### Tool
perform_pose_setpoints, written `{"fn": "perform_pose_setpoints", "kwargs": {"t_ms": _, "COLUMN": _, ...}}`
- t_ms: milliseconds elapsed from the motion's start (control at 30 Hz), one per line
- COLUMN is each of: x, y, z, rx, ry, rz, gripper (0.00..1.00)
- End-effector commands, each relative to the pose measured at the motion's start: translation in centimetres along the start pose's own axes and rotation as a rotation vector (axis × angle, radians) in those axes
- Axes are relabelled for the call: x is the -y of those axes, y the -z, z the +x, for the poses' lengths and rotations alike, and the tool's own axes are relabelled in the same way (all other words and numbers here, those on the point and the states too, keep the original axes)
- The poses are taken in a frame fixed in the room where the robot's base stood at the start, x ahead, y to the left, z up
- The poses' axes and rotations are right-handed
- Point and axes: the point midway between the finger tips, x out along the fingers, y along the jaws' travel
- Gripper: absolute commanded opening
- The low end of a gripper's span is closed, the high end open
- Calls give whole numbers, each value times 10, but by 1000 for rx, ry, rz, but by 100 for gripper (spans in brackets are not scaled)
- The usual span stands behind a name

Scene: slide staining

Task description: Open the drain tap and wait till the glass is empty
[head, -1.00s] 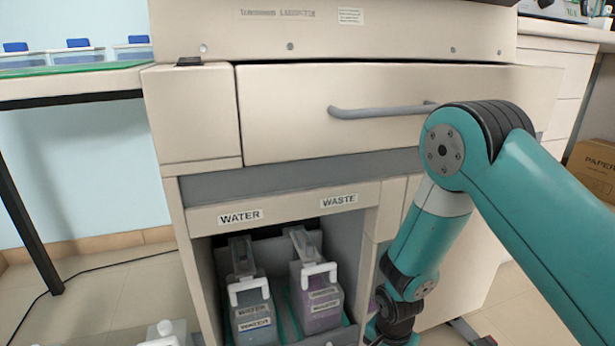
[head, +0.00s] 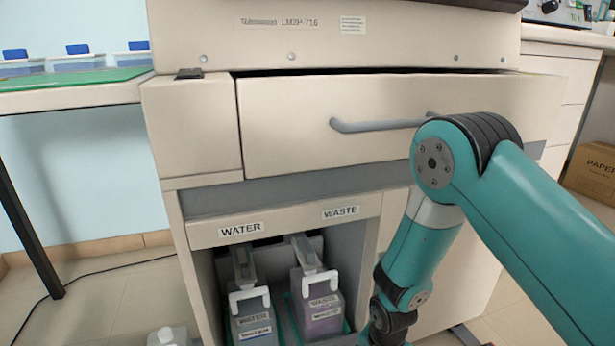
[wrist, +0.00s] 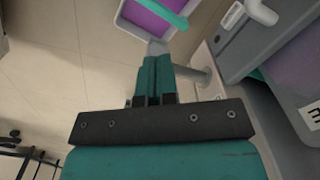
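In the wrist view my gripper (wrist: 156,60) has its two teal fingers side by side, almost touching. A small grey knob (wrist: 157,47) shows at the fingertips, and a pale pipe stub (wrist: 194,75) runs from the right to behind the fingers. These look like tap parts; I cannot tell whether the fingers touch them. A pale-rimmed vessel (wrist: 128,28) with purple liquid and a teal handle lies beyond the tips; I cannot tell whether it is the glass. In the head view, the waste tank (head: 322,312) stands in the open cabinet; my gripper is out of frame.
The water tank (head: 252,322) stands left of the waste tank. Above them is a drawer (head: 290,125) with a grey handle (head: 375,125). A cardboard box (head: 594,175) is at the right. Floor tiles (head: 110,290) show at the left, with a cable (head: 100,268).

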Motion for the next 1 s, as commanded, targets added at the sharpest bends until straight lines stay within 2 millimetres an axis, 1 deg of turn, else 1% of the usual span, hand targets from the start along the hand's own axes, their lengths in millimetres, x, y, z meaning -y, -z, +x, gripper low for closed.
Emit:
{"fn": "perform_pose_setpoints", "kwargs": {"t_ms": 33, "x": -2, "y": 0, "z": -14, "rx": -1, "ry": -4, "rz": 3, "gripper": 0}}
{"fn": "perform_pose_setpoints", "kwargs": {"t_ms": 233, "x": -6, "y": 2, "z": -44, "rx": -5, "ry": -4, "rz": 12, "gripper": 0}}
{"fn": "perform_pose_setpoints", "kwargs": {"t_ms": 333, "x": -6, "y": 2, "z": -50, "rx": -6, "ry": -5, "rz": 13, "gripper": 0}}
{"fn": "perform_pose_setpoints", "kwargs": {"t_ms": 567, "x": -6, "y": 2, "z": -49, "rx": -6, "ry": -7, "rz": 13, "gripper": 0}}
{"fn": "perform_pose_setpoints", "kwargs": {"t_ms": 667, "x": -4, "y": 2, "z": -56, "rx": -4, "ry": -2, "rz": 4, "gripper": 0}}
{"fn": "perform_pose_setpoints", "kwargs": {"t_ms": 733, "x": 0, "y": 1, "z": -75, "rx": 3, "ry": 12, "rz": -25, "gripper": 0}}
{"fn": "perform_pose_setpoints", "kwargs": {"t_ms": 767, "x": 2, "y": 1, "z": -88, "rx": 9, "ry": 21, "rz": -45, "gripper": 0}}
{"fn": "perform_pose_setpoints", "kwargs": {"t_ms": 867, "x": 7, "y": -5, "z": -146, "rx": 36, "ry": 63, "rz": -149, "gripper": 0}}
{"fn": "perform_pose_setpoints", "kwargs": {"t_ms": 900, "x": 8, "y": -9, "z": -173, "rx": 48, "ry": 84, "rz": -206, "gripper": 0}}
{"fn": "perform_pose_setpoints", "kwargs": {"t_ms": 967, "x": 6, "y": -17, "z": -216, "rx": 65, "ry": 117, "rz": -302, "gripper": 0}}
{"fn": "perform_pose_setpoints", "kwargs": {"t_ms": 1000, "x": 3, "y": -23, "z": -242, "rx": 75, "ry": 139, "rz": -367, "gripper": 0}}
